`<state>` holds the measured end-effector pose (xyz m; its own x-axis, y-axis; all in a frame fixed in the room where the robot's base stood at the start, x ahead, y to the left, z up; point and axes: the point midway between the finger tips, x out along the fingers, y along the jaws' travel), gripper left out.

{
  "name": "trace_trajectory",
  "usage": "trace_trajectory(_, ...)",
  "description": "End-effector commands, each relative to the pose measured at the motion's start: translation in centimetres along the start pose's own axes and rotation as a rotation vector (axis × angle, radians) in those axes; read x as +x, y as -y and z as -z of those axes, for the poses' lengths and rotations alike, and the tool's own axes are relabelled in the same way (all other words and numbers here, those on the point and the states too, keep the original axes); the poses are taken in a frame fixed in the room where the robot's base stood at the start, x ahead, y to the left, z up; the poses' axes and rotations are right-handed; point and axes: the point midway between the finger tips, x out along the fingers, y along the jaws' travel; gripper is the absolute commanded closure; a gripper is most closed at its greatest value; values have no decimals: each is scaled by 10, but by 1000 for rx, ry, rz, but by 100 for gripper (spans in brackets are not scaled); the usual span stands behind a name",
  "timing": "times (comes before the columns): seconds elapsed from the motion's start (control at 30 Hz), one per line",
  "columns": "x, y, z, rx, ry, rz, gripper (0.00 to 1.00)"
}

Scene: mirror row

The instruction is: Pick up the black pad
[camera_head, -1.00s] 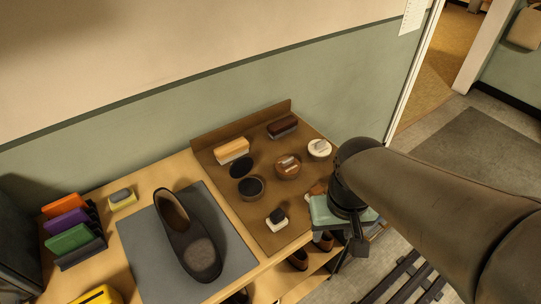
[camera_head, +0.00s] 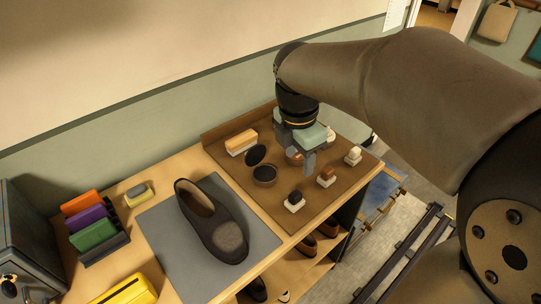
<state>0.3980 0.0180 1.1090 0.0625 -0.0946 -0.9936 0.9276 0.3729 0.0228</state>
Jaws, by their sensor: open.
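The black pad (camera_head: 295,201) is a small dark pad on a white base, near the front edge of the brown board (camera_head: 232,170). My gripper (camera_head: 297,151) hangs over the middle of the board, above and behind the black pad in the picture. Its jaws are open, with nothing seen between them. It is apart from the black pad, which shows in full. A similar brown pad (camera_head: 327,176) and a white pad (camera_head: 353,155) stand in a row to the right of the black pad.
A round open tin (camera_head: 264,174) with its dark lid (camera_head: 256,155) and an orange-topped brush (camera_head: 241,142) lie left of my gripper. Other tins are partly hidden behind it. A dark shoe (camera_head: 211,220) rests on a grey mat (camera_head: 162,234) to the left.

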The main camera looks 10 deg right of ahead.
Motion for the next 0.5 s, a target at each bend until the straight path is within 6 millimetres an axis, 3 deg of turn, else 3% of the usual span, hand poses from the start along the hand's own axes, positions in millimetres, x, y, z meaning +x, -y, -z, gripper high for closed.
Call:
trace_trajectory(0.1, -3, -9, -2, -130, 6, 3, 51)
trace_trajectory(0.23, 4, -12, -3, -177, 8, 6, 51)
trace_trajectory(0.5, 59, -11, -4, -176, 6, 9, 51)
